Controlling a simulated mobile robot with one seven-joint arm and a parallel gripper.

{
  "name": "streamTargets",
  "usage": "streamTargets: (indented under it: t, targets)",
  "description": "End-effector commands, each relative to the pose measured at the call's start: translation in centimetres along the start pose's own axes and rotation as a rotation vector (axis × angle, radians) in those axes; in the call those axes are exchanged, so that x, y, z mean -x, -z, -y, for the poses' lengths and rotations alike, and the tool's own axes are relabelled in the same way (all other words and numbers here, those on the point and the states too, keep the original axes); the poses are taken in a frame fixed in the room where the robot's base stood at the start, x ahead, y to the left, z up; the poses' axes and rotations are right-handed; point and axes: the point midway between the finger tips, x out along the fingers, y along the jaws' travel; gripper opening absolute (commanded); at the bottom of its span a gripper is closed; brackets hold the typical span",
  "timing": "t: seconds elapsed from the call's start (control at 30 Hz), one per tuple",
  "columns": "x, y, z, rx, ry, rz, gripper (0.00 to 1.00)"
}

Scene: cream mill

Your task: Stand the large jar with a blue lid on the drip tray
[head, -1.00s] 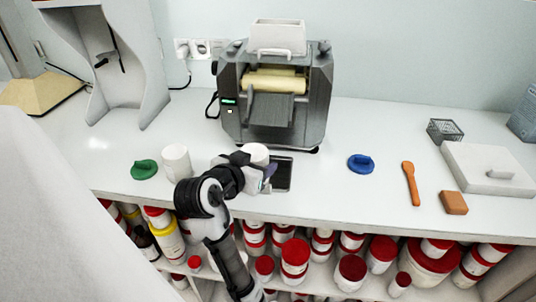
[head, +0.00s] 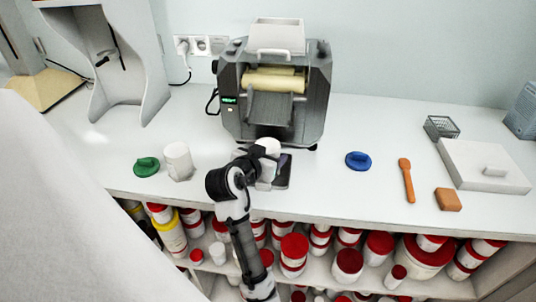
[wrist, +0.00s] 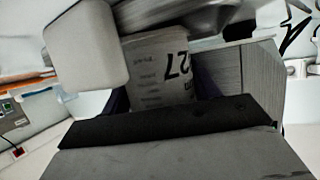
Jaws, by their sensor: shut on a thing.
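My gripper (head: 264,160) is shut on a white jar (head: 268,147) at the front of the mill. In the wrist view the jar (wrist: 160,70) shows a printed label with "27" between the fingers. Its top looks white in the head view, with no blue lid seen on it. The dark drip tray (head: 284,173) lies on the counter in front of the mill, partly hidden by my gripper and the jar. The jar is at the tray's left side; I cannot tell whether it touches it. A blue lid (head: 359,161) lies alone on the counter to the right.
The grey mill (head: 274,95) stands behind the tray. Another white jar (head: 178,158) and a green lid (head: 147,167) are at left. An orange spatula (head: 407,180), brown block (head: 448,199) and white slab (head: 485,167) are at right. Red-lidded tubs fill the shelf below.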

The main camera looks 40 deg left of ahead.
Motion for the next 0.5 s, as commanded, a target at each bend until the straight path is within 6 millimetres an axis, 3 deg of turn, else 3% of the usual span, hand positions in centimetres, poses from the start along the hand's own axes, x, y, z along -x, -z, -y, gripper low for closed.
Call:
streamTargets:
  t: [0.13,0.17,0.3,0.5]
  targets:
    - [-0.17,-0.43,0.00,0.000,0.000,0.000,0.40]
    - [-0.12,-0.30,0.00,0.000,0.000,0.000,0.65]
    - [-0.10,-0.27,0.00,0.000,0.000,0.000,0.83]
    - [-0.10,-0.26,0.00,0.000,0.000,0.000,0.83]
